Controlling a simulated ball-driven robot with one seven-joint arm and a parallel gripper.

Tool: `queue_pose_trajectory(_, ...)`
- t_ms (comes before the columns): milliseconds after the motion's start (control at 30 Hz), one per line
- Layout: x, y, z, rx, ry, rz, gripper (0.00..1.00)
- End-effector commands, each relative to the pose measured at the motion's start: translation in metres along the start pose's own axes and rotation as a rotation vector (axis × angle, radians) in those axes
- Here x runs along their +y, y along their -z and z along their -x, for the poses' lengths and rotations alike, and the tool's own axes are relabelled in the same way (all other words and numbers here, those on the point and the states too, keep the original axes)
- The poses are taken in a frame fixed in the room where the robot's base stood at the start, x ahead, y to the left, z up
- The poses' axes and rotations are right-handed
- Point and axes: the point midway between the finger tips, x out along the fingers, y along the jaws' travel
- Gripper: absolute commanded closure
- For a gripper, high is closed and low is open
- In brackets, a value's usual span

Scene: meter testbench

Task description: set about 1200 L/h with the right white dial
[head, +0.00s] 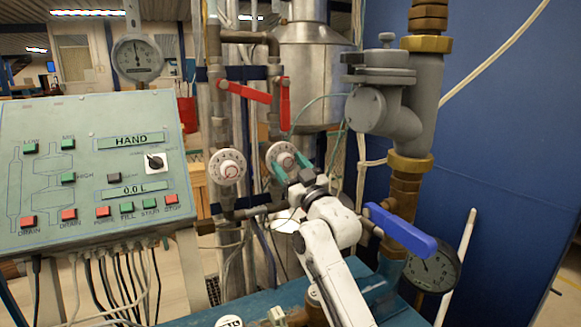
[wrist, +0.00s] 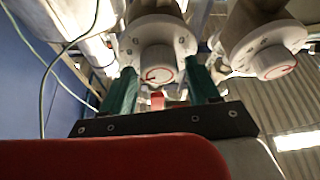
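The right white dial (head: 281,157) is a round white knob on the right pipe, partly hidden by my gripper. In the wrist view the dial between my fingers (wrist: 158,62) has a red ring mark on its face; its scale is too small to read. My gripper (head: 286,161) has green fingers and is in front of this dial. In the wrist view my gripper (wrist: 161,72) has its fingers apart, one on each side of the knob's front, with small gaps visible. The left white dial (head: 228,167) stands free; the wrist view shows a second dial (wrist: 275,60) at right.
Red lever handles (head: 250,93) sit above the dials. A blue lever (head: 403,229) and a gauge (head: 432,270) lie right of my arm. The control panel (head: 90,165) at left reads HAND and 0.0 L. A thin green cable (wrist: 58,65) hangs near the gripper.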

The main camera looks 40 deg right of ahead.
Motion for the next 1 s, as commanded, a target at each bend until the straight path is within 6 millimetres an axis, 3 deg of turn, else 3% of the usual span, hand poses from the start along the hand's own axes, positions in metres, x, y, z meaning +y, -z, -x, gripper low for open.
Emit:
queue_pose_trajectory(67, 0.0, -0.0001, 0.0001, 0.0, 0.0, 0.0, 0.48)
queue_pose_trajectory(467, -0.0002, -0.0001, 0.0002, 0.0, 0.0, 0.0, 0.86)
queue_pose_trajectory(1000, -0.0031, 0.0017, -0.0013, -0.001, -0.083, -0.208, 0.87)
